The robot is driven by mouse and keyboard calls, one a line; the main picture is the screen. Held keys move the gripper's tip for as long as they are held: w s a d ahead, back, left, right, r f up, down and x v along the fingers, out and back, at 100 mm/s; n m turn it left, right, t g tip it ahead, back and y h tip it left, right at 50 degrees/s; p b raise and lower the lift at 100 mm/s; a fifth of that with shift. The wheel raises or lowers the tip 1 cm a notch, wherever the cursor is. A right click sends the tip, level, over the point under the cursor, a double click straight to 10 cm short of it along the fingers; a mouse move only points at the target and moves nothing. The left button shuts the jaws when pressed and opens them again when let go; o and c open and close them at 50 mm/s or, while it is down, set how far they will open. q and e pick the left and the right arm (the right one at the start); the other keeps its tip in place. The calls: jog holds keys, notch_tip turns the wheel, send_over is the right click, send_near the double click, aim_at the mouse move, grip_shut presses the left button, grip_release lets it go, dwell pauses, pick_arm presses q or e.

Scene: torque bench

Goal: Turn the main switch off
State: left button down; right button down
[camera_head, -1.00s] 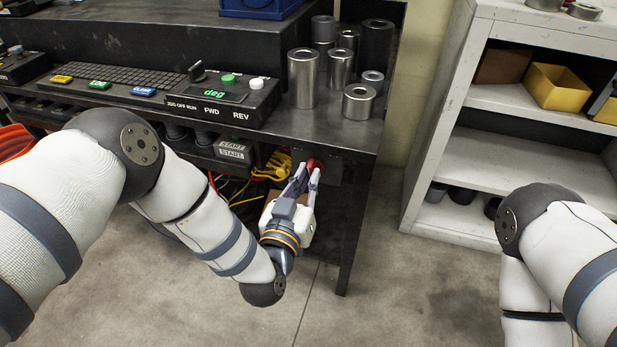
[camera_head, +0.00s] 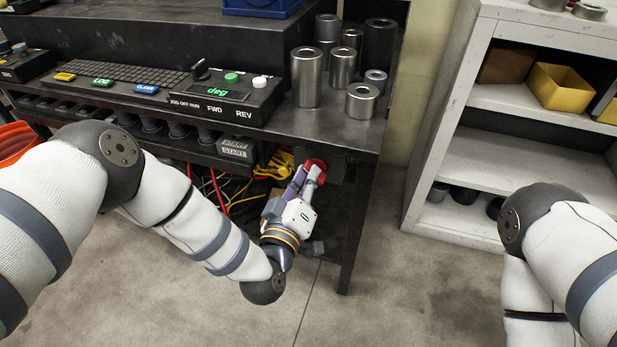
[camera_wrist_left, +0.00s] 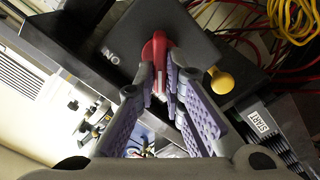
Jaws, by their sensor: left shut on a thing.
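The main switch is a red handle (camera_head: 317,163) on a dark box (camera_head: 337,173) under the right end of the bench. In the left wrist view the red handle (camera_wrist_left: 157,46) stands out from the dark plate, with an "ON" label (camera_wrist_left: 110,56) beside it that reads turned over. My left gripper (camera_head: 309,174) is shut on the red handle, and its purple-padded fingers hold it from both sides in the left wrist view. The fingers hide part of the handle. My right gripper is out of view; only part of my right arm shows.
A yellow knob (camera_wrist_left: 221,81) sits close to the handle. Yellow and red cables (camera_head: 272,166) hang left of the switch box. The bench leg (camera_head: 357,235) stands right of my gripper. A control panel (camera_head: 222,95) and metal cylinders (camera_head: 306,78) are on the bench above.

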pick_arm(q)
jog(key=shift+s+f, duration=0.1)
jog(key=shift+f, duration=0.05)
jog(key=c, duration=1.7)
grip_release()
jog(key=v, duration=1.2)
